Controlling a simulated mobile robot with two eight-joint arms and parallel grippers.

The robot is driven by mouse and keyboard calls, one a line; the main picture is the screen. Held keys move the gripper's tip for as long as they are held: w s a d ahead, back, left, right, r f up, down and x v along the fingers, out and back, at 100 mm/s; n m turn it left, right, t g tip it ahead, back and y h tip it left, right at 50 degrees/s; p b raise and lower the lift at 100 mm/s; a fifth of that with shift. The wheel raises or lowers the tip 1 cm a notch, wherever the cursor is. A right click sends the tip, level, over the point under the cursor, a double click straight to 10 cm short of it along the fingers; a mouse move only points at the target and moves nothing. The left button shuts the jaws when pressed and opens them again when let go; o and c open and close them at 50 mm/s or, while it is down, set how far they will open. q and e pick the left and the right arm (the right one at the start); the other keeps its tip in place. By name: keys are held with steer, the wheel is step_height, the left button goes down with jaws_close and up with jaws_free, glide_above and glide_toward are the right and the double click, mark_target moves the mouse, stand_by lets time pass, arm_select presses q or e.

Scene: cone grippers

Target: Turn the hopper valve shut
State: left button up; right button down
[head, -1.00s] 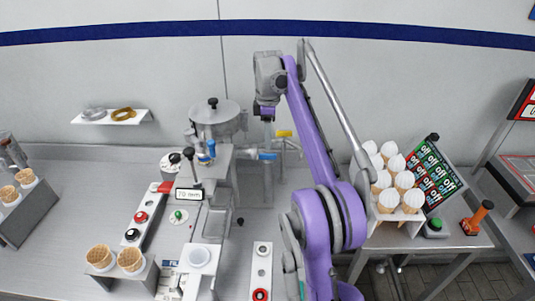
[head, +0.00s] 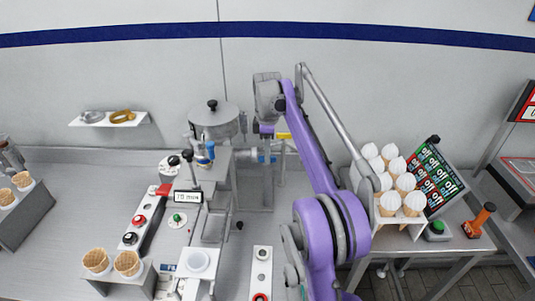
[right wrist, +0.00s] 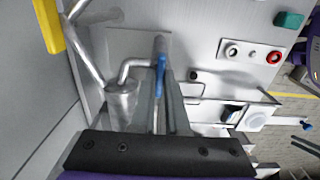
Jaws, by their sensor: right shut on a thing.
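The hopper (head: 213,116) is a grey metal drum with a black-knobbed lid, at the back of the counter. Beside it are metal pipes and a blue valve handle (head: 268,158), partly hidden below my right gripper (head: 267,143). In the right wrist view the blue handle (right wrist: 160,73) lies between the grey fingers (right wrist: 164,98), next to a bent metal pipe (right wrist: 132,70). My right gripper is shut on the blue handle. The exact finger contact is partly hidden. My left gripper is not in view.
A yellow handle (head: 284,136) sits on the pipes just right of the gripper; it also shows in the wrist view (right wrist: 48,25). Another blue lever (head: 210,151) is on the machine. A rack of white-topped cones (head: 391,183) stands right of my arm. Waffle cones (head: 97,262) stand front left.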

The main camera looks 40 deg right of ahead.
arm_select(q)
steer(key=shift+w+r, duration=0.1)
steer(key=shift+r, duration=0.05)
arm_select(e)
steer(key=shift+m, duration=0.3)
steer(key=m+p, duration=0.1)
steer(key=m, duration=0.2)
steer(key=shift+r, duration=0.1)
steer(key=m+p, duration=0.1)
steer(key=m, duration=0.8)
steer(key=shift+m+p, duration=0.3)
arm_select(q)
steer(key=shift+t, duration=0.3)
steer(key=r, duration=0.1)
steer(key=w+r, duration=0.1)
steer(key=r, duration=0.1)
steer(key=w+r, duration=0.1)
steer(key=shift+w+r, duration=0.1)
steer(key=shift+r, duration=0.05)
arm_select(e)
steer(key=m, duration=0.4)
steer(key=shift+m, duration=0.3)
steer(key=c, duration=0.9)
jaws_free()
